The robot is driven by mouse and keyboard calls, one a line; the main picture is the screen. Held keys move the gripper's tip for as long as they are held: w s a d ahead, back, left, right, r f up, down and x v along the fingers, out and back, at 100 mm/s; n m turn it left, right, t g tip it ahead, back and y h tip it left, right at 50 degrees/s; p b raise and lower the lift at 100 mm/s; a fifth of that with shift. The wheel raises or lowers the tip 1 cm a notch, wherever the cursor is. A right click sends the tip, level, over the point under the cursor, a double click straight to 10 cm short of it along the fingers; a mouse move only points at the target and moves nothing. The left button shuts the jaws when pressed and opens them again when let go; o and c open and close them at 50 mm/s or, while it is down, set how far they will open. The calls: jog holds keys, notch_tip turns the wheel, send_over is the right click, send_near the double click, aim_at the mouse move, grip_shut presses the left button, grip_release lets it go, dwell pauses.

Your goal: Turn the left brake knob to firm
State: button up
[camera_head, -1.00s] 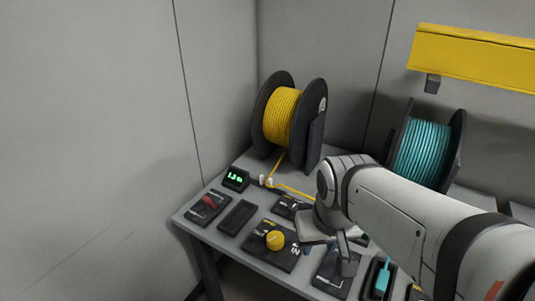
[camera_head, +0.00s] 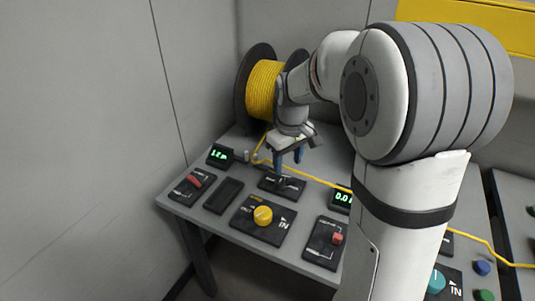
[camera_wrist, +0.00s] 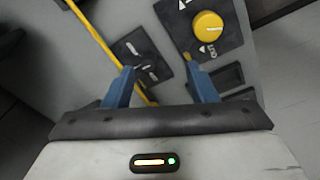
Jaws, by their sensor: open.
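My gripper (camera_head: 289,160) is open and empty, its two blue fingers pointing down just above a small dark panel (camera_head: 268,185) in front of the yellow spool. In the wrist view the fingers (camera_wrist: 160,82) stand wide apart. The small dark panel (camera_wrist: 135,45) lies beyond them, left of centre, with a dark piece and white marks on it. This may be the left brake; its lettering is too small to read. A yellow knob (camera_head: 263,215) sits on a larger black panel (camera_head: 247,230) marked IN; it also shows in the wrist view (camera_wrist: 208,26).
The yellow spool (camera_head: 262,91) stands behind my gripper, its yellow line (camera_head: 320,180) running right across the bench. A green-digit display (camera_head: 220,155), a red-switch panel (camera_head: 188,190), a black tray (camera_head: 223,196) and a red-button panel (camera_head: 323,243) stand nearby. My arm hides much of the right side.

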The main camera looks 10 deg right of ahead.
aim_at(280, 181)
jog(key=w+f+n, duration=0.1)
jog(key=w+f, duration=0.2)
jog(key=w, duration=0.1)
jog(key=w+f+n+b, duration=0.1)
jog(key=w+f, duration=0.2)
jog(key=shift+w+f+g, duration=0.4)
notch_tip(280, 181, down, 8)
jog(key=shift+r, duration=0.25)
jog(key=shift+c, duration=0.3)
jog(key=c, duration=0.9)
